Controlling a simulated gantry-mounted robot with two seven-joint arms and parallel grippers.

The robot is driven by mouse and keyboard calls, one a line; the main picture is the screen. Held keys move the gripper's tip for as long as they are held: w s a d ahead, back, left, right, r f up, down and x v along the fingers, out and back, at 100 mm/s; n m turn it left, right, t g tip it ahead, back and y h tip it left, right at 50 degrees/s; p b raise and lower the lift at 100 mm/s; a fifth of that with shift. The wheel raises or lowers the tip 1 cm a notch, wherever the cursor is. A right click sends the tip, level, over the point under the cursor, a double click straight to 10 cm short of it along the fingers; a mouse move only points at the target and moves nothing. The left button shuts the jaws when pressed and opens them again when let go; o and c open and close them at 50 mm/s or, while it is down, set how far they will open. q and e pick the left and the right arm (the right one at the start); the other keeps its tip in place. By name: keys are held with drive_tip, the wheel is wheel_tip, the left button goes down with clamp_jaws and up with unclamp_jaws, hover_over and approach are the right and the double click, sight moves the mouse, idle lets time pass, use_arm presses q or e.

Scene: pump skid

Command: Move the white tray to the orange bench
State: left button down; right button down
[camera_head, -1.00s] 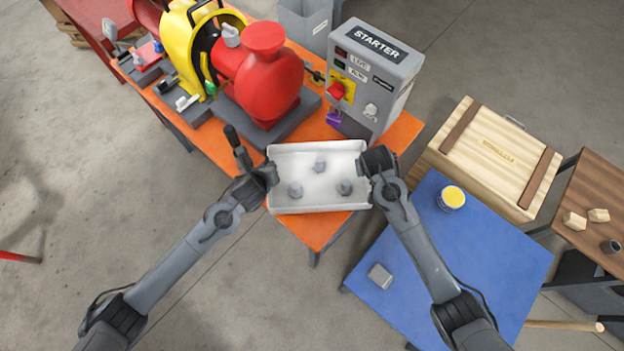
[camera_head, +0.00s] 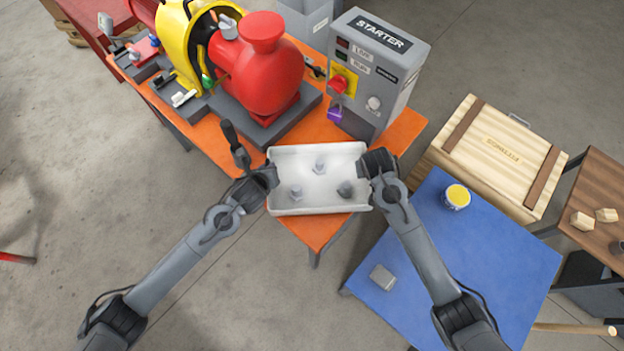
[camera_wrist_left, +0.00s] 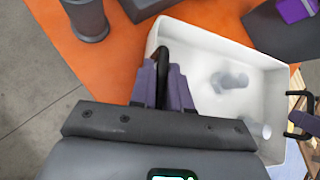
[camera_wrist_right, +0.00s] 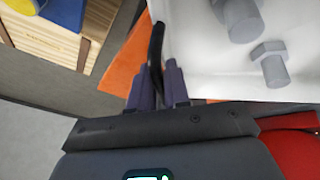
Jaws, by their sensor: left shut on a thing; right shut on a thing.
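The white tray (camera_head: 318,201) holds 3 grey bolts and is over the front end of the orange bench (camera_head: 318,232). I cannot tell whether it rests on the bench top or hangs just above it. My right gripper (camera_head: 368,167) is shut on the tray's right end, also seen in the right wrist view (camera_wrist_right: 160,80). Bolts (camera_wrist_right: 273,66) lie inside the tray.
Behind the tray stand a red and yellow pump (camera_head: 262,75) and the grey starter box (camera_head: 370,75). A dark upright handle (camera_head: 234,143) is close by the tray's left. A blue table (camera_head: 490,250) with a yellow-topped can (camera_head: 457,197) and a wooden crate (camera_head: 498,155) are at right.

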use_arm(q)
drive_tip(key=shift+f+b, duration=0.5)
drive_tip(key=shift+f, duration=0.15)
use_arm(e)
drive_tip(key=shift+f, duration=0.65)
use_arm(q)
drive_tip(key=c, duration=1.1)
unclamp_jaws()
drive_tip(key=shift+r, duration=0.2)
use_arm(e)
drive_tip(key=c, duration=1.1)
unclamp_jaws()
drive_tip(key=shift+r, duration=0.2)
drive_tip(key=shift+r, duration=0.1)
drive_tip(key=shift+s+a+r, duration=0.1)
drive_tip(key=shift+r, duration=0.15)
use_arm(q)
drive_tip(key=v, duration=1.2)
use_arm(e)
drive_tip(key=v, duration=1.1)
drive_tip(key=shift+s+r, duration=0.1)
